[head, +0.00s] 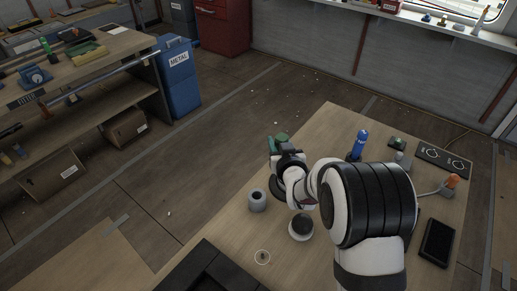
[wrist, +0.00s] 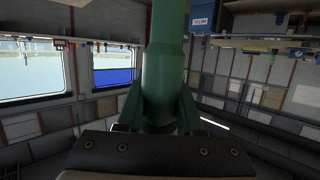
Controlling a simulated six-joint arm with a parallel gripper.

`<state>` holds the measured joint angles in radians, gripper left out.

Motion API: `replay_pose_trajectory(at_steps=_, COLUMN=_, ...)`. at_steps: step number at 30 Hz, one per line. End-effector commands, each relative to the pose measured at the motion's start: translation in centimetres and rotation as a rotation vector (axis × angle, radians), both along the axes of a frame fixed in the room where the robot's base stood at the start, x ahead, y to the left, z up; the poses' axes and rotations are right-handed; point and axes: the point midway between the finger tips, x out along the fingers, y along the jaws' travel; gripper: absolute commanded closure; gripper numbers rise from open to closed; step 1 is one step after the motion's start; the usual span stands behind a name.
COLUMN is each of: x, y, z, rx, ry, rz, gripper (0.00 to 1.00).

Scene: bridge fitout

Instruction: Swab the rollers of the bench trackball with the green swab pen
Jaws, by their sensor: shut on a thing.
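My gripper (head: 279,146) is above the far left part of the bench, partly hidden by my own arm. It is shut on a green cylinder, which looks like the green swab pen (wrist: 165,60); its far end runs out of the top of the wrist view. A round white object with a dark top (head: 301,228) sits on the bench below my arm. It may be the trackball, but its rollers cannot be made out. The green pen is apart from it.
A grey cup (head: 257,200) stands on the bench (head: 335,125), left of my arm. A small ringed item (head: 262,257) lies near the front. A blue bottle (head: 360,144), a dark panel (head: 442,157) and a black tablet (head: 436,242) are to the right. A black tray (head: 205,268) is front left.

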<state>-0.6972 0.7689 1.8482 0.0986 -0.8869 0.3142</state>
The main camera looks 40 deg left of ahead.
Motion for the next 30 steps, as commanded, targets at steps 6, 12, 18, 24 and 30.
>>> replay_pose_trajectory(at_steps=6, x=6.0, y=-3.8, z=-1.5, rx=-0.013, ry=0.001, rz=-0.008, gripper=1.00)
replay_pose_trajectory(at_steps=12, x=6.7, y=-4.3, z=-1.6, rx=-0.017, ry=0.000, rz=-0.007, gripper=1.00)
replay_pose_trajectory(at_steps=18, x=6.6, y=-4.2, z=-1.9, rx=-0.019, ry=0.001, rz=-0.006, gripper=1.00)
replay_pose_trajectory(at_steps=24, x=6.5, y=-4.2, z=-4.4, rx=-0.018, ry=0.002, rz=-0.006, gripper=1.00)
replay_pose_trajectory(at_steps=30, x=6.5, y=-4.2, z=-6.6, rx=-0.018, ry=0.002, rz=-0.006, gripper=1.00)
